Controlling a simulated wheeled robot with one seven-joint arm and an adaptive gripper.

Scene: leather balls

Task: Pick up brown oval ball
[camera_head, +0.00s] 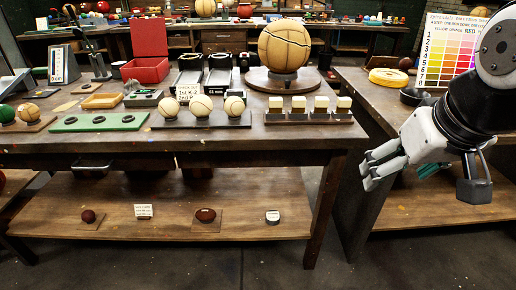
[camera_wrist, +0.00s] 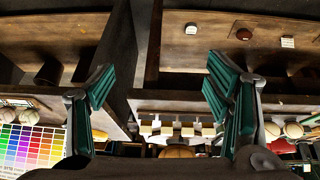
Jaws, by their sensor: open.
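The brown oval ball (camera_head: 205,215) sits on a small dark base on the lower wooden shelf, below the main table. It also shows as a small reddish-brown shape at the upper right of the wrist view (camera_wrist: 244,34). My gripper (camera_head: 378,168) is in front of the right-hand table, up and to the right of the ball and well apart from it. In the wrist view its two green-padded fingers (camera_wrist: 160,85) are spread wide with nothing between them.
Floor in front is clear.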

